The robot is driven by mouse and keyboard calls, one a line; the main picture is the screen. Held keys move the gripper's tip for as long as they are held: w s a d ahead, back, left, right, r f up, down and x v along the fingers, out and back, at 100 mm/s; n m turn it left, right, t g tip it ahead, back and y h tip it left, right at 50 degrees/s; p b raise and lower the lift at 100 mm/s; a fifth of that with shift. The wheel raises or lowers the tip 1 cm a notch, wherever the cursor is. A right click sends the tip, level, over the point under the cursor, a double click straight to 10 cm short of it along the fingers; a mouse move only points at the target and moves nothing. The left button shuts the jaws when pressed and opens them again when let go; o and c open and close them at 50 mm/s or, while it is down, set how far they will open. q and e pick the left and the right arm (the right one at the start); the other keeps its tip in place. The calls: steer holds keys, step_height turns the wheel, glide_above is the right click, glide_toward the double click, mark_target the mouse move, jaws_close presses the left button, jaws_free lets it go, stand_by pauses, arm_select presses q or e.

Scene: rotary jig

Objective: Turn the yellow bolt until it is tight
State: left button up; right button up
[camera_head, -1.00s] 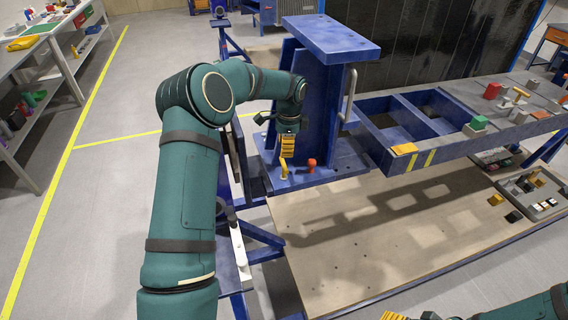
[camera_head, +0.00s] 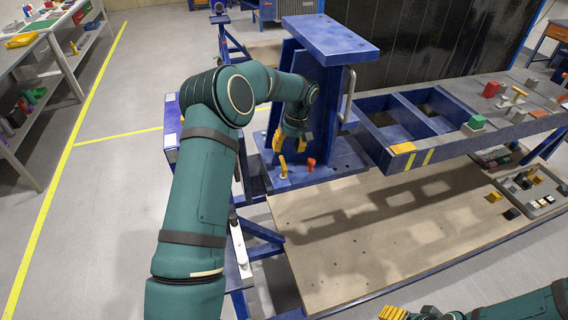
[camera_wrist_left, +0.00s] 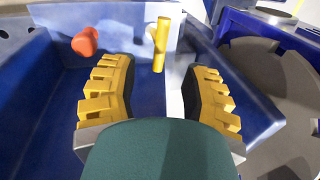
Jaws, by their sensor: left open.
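The yellow bolt (camera_head: 283,168) stands on the blue base plate of the jig in the head view, with a bar-like top. It also shows at the top middle of the left wrist view (camera_wrist_left: 161,44). My left gripper (camera_head: 290,145) is open just above and behind the bolt, its yellow-padded fingers spread. In the wrist view the bolt lies in the gap ahead of the left fingers (camera_wrist_left: 160,70), with no visible contact. A red bolt (camera_head: 310,164) stands to its right. My right gripper (camera_head: 405,314) shows only in part at the bottom edge.
The blue upright of the jig (camera_head: 325,105) rises right behind the left gripper, with a grey handle (camera_head: 349,95) on its right. A blue beam bench (camera_head: 440,140) extends right with several small blocks. A tray (camera_head: 537,190) sits on the tan board (camera_head: 370,250).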

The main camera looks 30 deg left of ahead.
mark_target(284, 162)
arm_select(q)
steer(key=shift+s+a+f, duration=0.15)
steer(key=shift+f, duration=1.1)
steer(key=shift+s+a+f, duration=0.2)
steer(key=shift+f, duration=1)
steer(key=shift+s+a+f, duration=0.15)
steer(key=shift+f, duration=1.1)
jaws_close()
